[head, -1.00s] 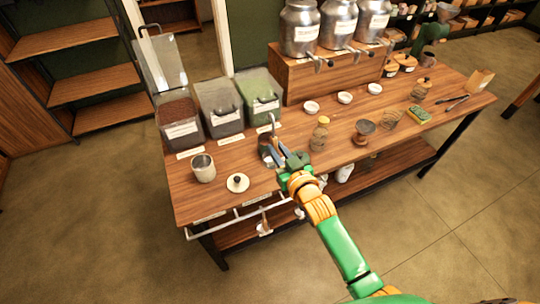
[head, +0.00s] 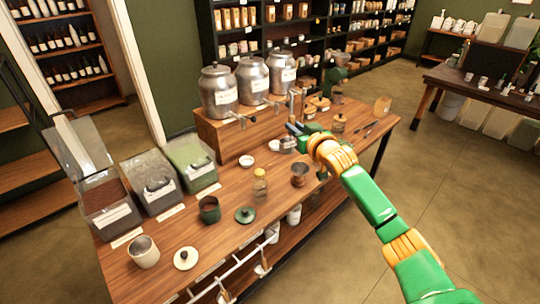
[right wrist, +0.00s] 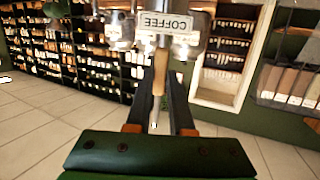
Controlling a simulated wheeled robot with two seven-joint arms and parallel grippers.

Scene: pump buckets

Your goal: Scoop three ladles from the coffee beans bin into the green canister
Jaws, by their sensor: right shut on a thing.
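The green canister (head: 209,210) stands open on the table, its green lid (head: 245,215) lying to its right. The bin with dark brown contents (head: 112,214), likely the coffee beans bin, is at the table's left end with its clear lid raised; its label is too small to read. My right gripper (head: 297,131) is shut on the metal ladle (head: 287,145), held above the table well to the right of the canister. In the right wrist view the ladle's tan handle (right wrist: 160,75) stands between the fingers. I cannot tell whether the ladle's bowl is full. My left gripper is out of view.
Two more bins (head: 152,183) stand beside the brown one. A cream canister (head: 144,252) and its lid (head: 186,258) are at the front left. A jar (head: 260,184) and a copper cup (head: 300,175) stand mid-table. Metal dispensers (head: 218,92) stand on a wooden box behind.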

